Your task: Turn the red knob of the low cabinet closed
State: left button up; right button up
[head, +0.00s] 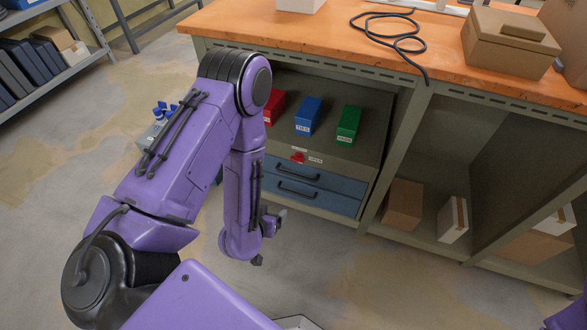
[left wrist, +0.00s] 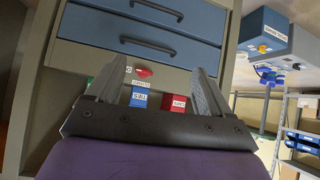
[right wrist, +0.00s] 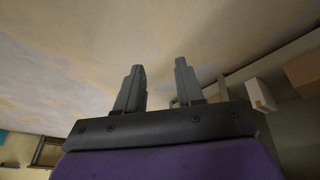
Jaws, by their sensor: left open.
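The low cabinet (head: 345,192) stands under the orange workbench, with two blue drawers below a panel. The small red knob (head: 297,157) sits on that panel above the drawers, with small white labels by it too small to read surely. The left wrist view shows the knob (left wrist: 144,71) inverted, between the fingertips in the picture; I see no contact. My left gripper (head: 271,236) is open and empty, in front of the drawers and lower than the knob; it also shows in the left wrist view (left wrist: 158,66). My right gripper (right wrist: 159,64) is open and empty over bare floor.
Red (head: 274,107), blue (head: 308,116) and green (head: 348,124) boxes stand on the cabinet top. Cardboard boxes (head: 402,204) sit on the shelf to the right. A black cable (head: 392,33) lies on the benchtop (head: 310,35). Floor before the cabinet is clear.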

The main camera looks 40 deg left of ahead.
pick_arm(q)
jog(key=w+a+f+m+t+b, duration=0.1)
jog(key=w+a+f+t+b, duration=0.1)
jog(key=w+f+t+b, duration=0.4)
jog(key=t+y+b, duration=0.1)
jog(key=t+b, duration=0.1)
jog(key=b, duration=1)
send_near(296, 161)
jog(key=shift+m, duration=0.3)
jog(key=b+x, duration=0.2)
jog(key=x, duration=0.6)
jog(key=shift+w+a+f, duration=0.1)
jog(key=shift+w+f, duration=0.05)
jog(key=shift+w, duration=0.45)
jog(key=c, duration=1)
pick_arm(e)
jog(key=s+f+n+g, duration=0.1)
jog(key=s+f, duration=0.1)
jog(key=f, duration=1)
jog(key=s+f+n+g+y, duration=0.1)
jog(key=f, duration=1.1)
jog(key=shift+s+a+n+g+y, duration=0.3)
jog(key=shift+s+a+n+g, duration=0.1)
